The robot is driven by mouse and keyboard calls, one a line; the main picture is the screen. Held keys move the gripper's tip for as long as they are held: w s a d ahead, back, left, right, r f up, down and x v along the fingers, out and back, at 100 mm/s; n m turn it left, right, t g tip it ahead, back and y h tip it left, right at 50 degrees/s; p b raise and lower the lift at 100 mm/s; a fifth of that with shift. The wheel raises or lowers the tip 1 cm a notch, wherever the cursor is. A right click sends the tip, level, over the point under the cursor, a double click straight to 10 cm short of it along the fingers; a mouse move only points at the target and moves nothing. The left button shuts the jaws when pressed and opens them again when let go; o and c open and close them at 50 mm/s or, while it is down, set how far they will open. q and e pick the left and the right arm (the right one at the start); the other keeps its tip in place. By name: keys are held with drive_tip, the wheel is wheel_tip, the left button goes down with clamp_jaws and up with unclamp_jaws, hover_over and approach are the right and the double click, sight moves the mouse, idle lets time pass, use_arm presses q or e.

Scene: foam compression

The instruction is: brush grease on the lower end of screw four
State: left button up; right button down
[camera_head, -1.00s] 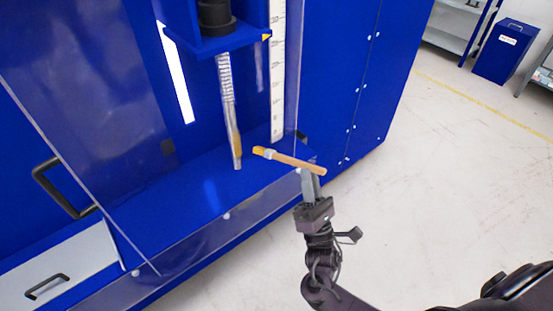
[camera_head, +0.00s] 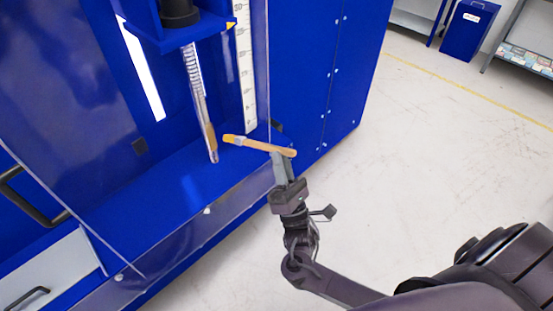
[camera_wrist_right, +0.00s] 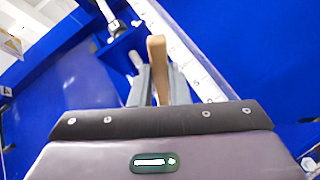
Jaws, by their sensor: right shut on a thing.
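A threaded metal screw (camera_head: 197,88) hangs down inside the blue machine. Its lower part (camera_head: 211,143) has a brownish-orange coating along one side, and its bottom end is close to the blue base. My right gripper (camera_head: 281,158) is shut on a brush (camera_head: 260,146) with a wooden handle. The brush is held almost level, its tip pointing left toward the screw's lower end, with a small gap between them in the picture. In the right wrist view the brush handle (camera_wrist_right: 157,65) stands between the fingers. My left gripper is not in view.
A clear panel (camera_head: 190,222) runs along the machine's front, with a black door handle (camera_head: 32,203) at left. A blue bin (camera_head: 467,32) and shelving stand far right. The floor to the right is open.

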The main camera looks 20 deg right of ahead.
sight(259, 147)
drive_tip(key=shift+w+a+b, duration=0.25)
drive_tip(key=shift+w+a, duration=0.1)
drive_tip(key=shift+w, duration=0.5)
drive_tip(key=shift+w+a+b, duration=0.2)
drive_tip(key=shift+w+a, duration=0.1)
drive_tip(key=shift+w, duration=0.6)
drive_tip(key=shift+w+a+b, duration=0.25)
drive_tip(key=shift+w+a, duration=0.1)
drive_tip(key=shift+w, duration=0.5)
drive_tip(key=shift+w+a+b, duration=0.3)
drive_tip(key=shift+w+b, duration=0.05)
drive_tip(key=shift+w, duration=0.5)
drive_tip(key=shift+f, duration=0.15)
drive_tip(key=shift+s+r+p, duration=0.1)
drive_tip(key=shift+r+p, duration=0.1)
drive_tip(key=shift+p, duration=0.95)
drive_tip(key=shift+f, duration=0.1)
idle(0.6)
